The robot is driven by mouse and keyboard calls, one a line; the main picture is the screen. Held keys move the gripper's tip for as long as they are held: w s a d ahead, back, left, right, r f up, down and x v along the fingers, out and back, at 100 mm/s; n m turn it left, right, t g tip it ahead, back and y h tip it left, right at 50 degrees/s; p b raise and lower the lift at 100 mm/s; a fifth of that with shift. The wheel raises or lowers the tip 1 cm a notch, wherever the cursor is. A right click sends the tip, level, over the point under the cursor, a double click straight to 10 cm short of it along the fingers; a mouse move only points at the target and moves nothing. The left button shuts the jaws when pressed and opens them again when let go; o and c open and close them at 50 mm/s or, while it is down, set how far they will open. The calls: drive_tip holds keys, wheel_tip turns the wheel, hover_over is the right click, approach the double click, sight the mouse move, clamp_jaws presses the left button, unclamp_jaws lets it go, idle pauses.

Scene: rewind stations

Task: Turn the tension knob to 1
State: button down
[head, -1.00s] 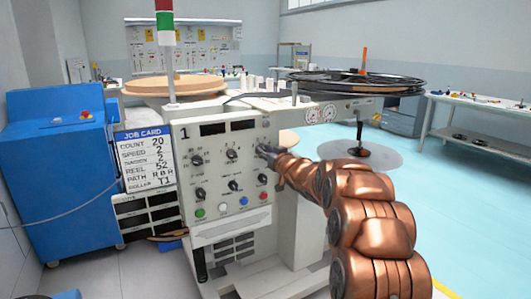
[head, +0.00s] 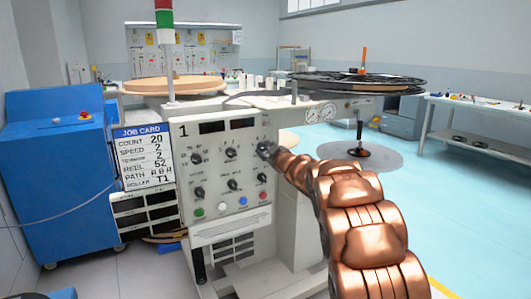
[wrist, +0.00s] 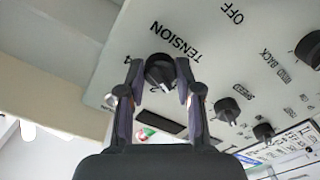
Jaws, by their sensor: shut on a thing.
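The tension knob (wrist: 159,72) is a black round knob on the pale control panel, beside the printed word TENSION in the wrist view. My gripper (wrist: 160,80) has one dark finger on each side of it and is shut on it. A 4 shows left of the knob and a 2 partly shows below it; I cannot read the pointer's setting. In the head view my gripper (head: 265,149) is at the upper right of the panel (head: 217,215), and the arm and fingers mostly hide the knob.
Other black knobs, such as one at the upper left (head: 196,158), and coloured buttons share the panel. A job card (head: 146,157) hangs at its left, by a blue cabinet (head: 60,170). A black reel (head: 355,80) is above. Blue floor lies open at right.

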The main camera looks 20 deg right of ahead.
drive_tip(key=shift+r, duration=0.15)
idle(0.4)
drive_tip(key=c, duration=0.8)
unclamp_jaws()
drive_tip(key=shift+o, duration=0.2)
drive_tip(key=s+d, duration=0.2)
drive_tip(key=s, duration=1)
